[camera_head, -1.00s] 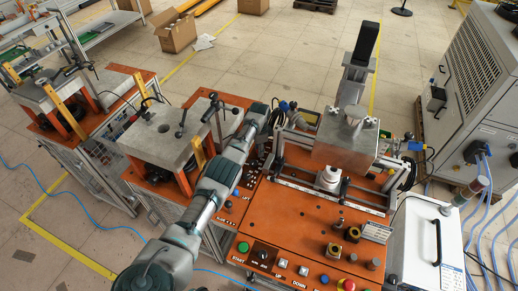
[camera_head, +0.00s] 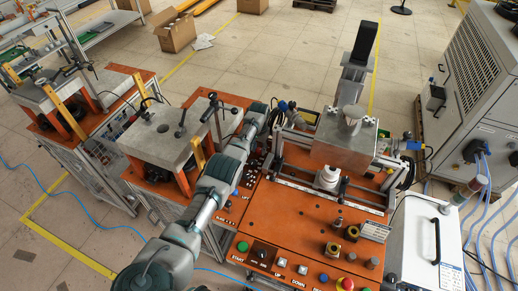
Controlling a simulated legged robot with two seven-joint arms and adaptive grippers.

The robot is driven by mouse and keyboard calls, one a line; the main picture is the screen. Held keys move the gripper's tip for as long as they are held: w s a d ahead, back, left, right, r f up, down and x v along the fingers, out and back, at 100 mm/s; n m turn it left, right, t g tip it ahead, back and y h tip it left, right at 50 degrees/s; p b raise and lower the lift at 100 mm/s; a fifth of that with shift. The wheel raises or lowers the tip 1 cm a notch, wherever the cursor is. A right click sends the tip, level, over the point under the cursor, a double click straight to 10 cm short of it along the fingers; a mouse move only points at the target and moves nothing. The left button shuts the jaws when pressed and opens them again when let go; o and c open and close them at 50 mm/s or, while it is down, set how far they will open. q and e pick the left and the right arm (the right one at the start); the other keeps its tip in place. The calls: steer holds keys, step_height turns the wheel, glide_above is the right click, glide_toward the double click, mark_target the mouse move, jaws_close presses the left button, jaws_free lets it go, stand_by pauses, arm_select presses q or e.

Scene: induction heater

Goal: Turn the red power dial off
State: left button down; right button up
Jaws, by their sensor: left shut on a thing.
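My left arm reaches up from the bottom left across the gap between the grey-topped station and the orange machine. Its gripper (camera_head: 279,112) is at the far left corner of the orange machine (camera_head: 290,215), among dark fittings. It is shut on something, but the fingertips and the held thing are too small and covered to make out. I cannot clearly pick out the red power dial. A red button (camera_head: 346,284) shows at the front edge of the panel, and a black dial (camera_head: 262,251) sits further left, both well away from the gripper. My right gripper is not in view.
A metal block (camera_head: 343,148) with a tall post stands on the machine beside the gripper. The grey-topped station (camera_head: 165,140) is close to the left of my arm. A white case (camera_head: 428,245) and a grey cabinet (camera_head: 470,85) stand right. Cables lie on the floor.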

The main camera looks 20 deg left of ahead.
mark_target(259, 149)
arm_select(q)
steer(key=shift+w+r+n, duration=0.3)
steer(key=shift+r+n, duration=0.05)
steer(key=shift+n, duration=0.15)
steer(key=c, duration=0.9)
jaws_free()
steer(key=shift+f, duration=0.1)
steer(key=shift+o, duration=0.5)
steer(key=shift+f, duration=0.15)
step_height(259, 149, up, 12)
steer(key=shift+a+f, duration=0.1)
